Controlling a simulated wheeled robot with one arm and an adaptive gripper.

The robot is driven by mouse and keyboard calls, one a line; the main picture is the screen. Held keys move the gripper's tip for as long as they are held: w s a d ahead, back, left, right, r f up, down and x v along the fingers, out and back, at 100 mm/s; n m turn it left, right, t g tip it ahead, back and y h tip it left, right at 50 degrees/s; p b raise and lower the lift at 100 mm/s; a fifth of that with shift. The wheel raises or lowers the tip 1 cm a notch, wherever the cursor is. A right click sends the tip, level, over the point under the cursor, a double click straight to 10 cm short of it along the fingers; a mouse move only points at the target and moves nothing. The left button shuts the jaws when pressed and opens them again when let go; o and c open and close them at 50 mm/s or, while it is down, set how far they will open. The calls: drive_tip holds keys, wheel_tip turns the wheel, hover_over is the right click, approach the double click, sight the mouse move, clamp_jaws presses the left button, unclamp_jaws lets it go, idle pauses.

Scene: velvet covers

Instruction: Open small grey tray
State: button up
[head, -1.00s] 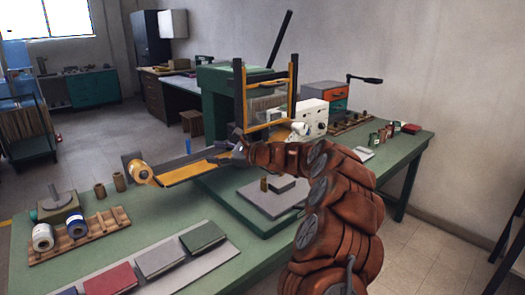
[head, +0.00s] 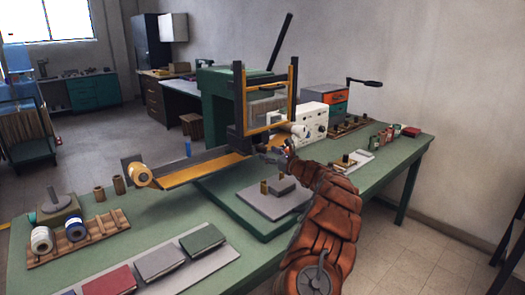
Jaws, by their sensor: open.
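My gripper (head: 277,152) is small in the head view and looks empty. It is open, in front of the yellow-framed press (head: 240,108), above and behind a flat grey plate (head: 266,212). The plate lies on a green base and carries a small dark grey block (head: 281,186) and brass-coloured posts. A low, pale tray (head: 357,158) with small pieces lies on the table to the right of my gripper. I cannot tell which of these is the small grey tray, and no open lid or drawer shows.
The green table (head: 120,232) holds a wooden rack with rolls (head: 78,240) and a grey board with coloured covers (head: 205,240) at the front. A yellow-and-dark rail (head: 190,172) reaches left from the press. A white box (head: 311,120) and a drawer unit (head: 326,97) stand behind.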

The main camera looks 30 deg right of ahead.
sight(265, 151)
drive_tip(key=shift+w+r, duration=0.1)
drive_tip(key=shift+w, duration=0.35)
drive_tip(key=shift+w+a+p, duration=0.15)
drive_tip(key=shift+w+p, duration=0.1)
drive_tip(key=shift+w, duration=0.65)
drive_tip(key=shift+w+a+p, duration=0.15)
drive_tip(key=shift+w+p, duration=0.05)
drive_tip(key=shift+w, duration=0.65)
clamp_jaws()
